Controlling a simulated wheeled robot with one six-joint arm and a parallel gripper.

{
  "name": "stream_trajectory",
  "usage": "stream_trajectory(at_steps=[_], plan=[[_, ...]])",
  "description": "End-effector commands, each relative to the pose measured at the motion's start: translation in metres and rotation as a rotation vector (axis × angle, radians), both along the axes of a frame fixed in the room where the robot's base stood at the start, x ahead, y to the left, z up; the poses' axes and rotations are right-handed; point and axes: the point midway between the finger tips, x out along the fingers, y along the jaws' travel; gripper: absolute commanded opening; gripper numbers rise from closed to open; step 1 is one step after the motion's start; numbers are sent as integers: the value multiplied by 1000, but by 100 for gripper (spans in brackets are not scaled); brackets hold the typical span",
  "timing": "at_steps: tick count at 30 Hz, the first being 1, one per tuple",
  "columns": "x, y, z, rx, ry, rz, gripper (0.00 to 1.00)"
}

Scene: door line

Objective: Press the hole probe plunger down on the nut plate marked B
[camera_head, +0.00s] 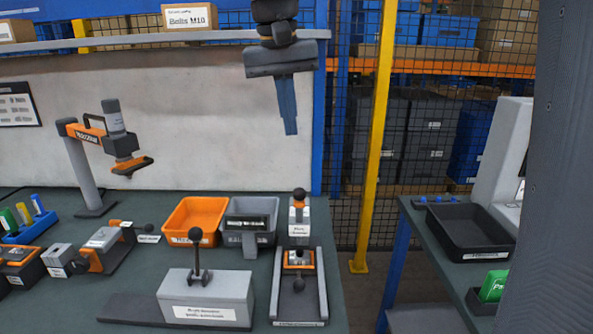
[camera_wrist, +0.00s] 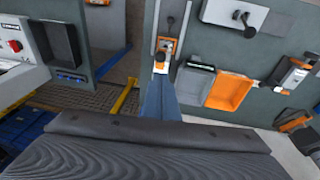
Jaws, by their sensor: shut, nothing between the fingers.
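My gripper (camera_head: 290,131) hangs high above the bench, pointing down. Its blue fingers are together and empty, well above the fixtures. A narrow grey fixture (camera_head: 322,290) lies below it at the bench's right end. It carries an orange-framed part (camera_head: 300,258) and a black knob in front. A black-knobbed, plunger-like post (camera_head: 299,220) with a white label stands at its back. In the wrist view my gripper's fingertips (camera_wrist: 160,78) overlap the near end of this fixture (camera_wrist: 164,50). I cannot read a B mark or tell which part is the nut plate.
A grey box with an upright black-knobbed lever (camera_head: 207,290) stands left of the fixture. An orange bin (camera_head: 193,217) and a grey bin (camera_head: 250,218) sit behind. A shelf (camera_head: 160,40) runs above. A yellow post (camera_head: 375,140) and a second table (camera_head: 450,245) stand right, across a gap.

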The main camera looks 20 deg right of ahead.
Motion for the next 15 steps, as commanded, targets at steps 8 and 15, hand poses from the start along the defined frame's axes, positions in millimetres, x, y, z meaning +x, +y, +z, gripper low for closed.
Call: stream_trajectory(at_steps=[8,15], plan=[[1,-1,-7,0,1,2,0],[5,-8,-44,-1,4,-2,0]])
